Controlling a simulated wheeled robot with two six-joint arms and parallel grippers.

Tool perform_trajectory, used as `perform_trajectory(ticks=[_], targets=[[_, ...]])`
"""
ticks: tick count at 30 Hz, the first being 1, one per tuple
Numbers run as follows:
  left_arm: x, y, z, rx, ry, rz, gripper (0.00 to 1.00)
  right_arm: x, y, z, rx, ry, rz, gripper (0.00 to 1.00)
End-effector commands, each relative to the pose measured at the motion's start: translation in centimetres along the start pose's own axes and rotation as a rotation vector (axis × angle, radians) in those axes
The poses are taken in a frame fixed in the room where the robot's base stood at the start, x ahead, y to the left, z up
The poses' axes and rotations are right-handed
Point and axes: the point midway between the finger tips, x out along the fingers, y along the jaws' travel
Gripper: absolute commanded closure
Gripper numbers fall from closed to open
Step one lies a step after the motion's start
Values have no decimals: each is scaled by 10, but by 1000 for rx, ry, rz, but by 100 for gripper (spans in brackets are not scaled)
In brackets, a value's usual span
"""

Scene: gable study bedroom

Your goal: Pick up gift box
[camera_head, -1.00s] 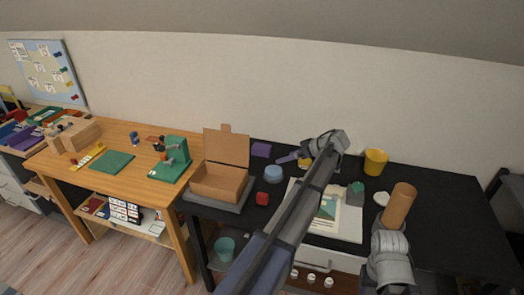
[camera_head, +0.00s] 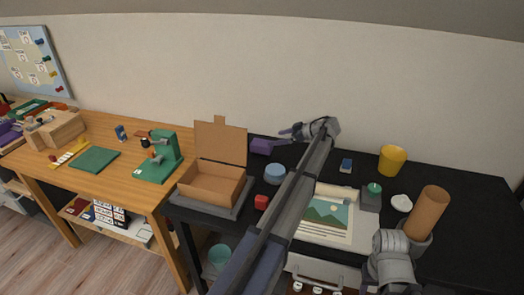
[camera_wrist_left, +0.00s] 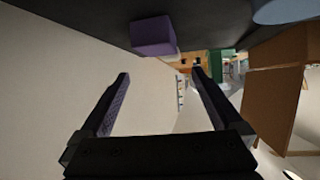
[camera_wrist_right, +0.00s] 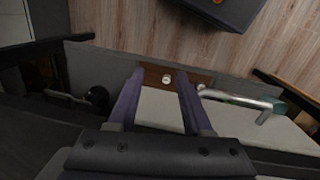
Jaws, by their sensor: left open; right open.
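A plain purple box (camera_head: 261,146), the likely gift box, stands on the black desk near the wall, right of the open cardboard box. In the left wrist view the purple box (camera_wrist_left: 153,36) sits beyond the fingertips, off to one side of the gap. My left gripper (camera_head: 283,133) is open and empty, reaching across the desk just right of the purple box and apparently above it, not touching. Its two fingers also show in the left wrist view (camera_wrist_left: 160,75). My right gripper (camera_wrist_right: 162,72) is open and empty, pointing down toward the desk's front and floor.
The open cardboard box (camera_head: 209,184) stands on a grey base at the desk's left. A yellow cup (camera_head: 392,160) and a brown cylinder (camera_head: 427,212) stand on the right.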

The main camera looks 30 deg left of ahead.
Motion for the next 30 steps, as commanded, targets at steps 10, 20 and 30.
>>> perform_trajectory(ticks=[10, 20, 30], targets=[[8, 0, 12, 0, 0, 0, 0, 14, -1, -1, 0, 0, 0, 50], [33, 0, 12, 1, 0, -1, 0, 26, -2, -2, 0, 0, 0, 50], [62, -3, 14, 0, 0, -2, 0, 42, -4, -2, 0, 0, 0, 50]])
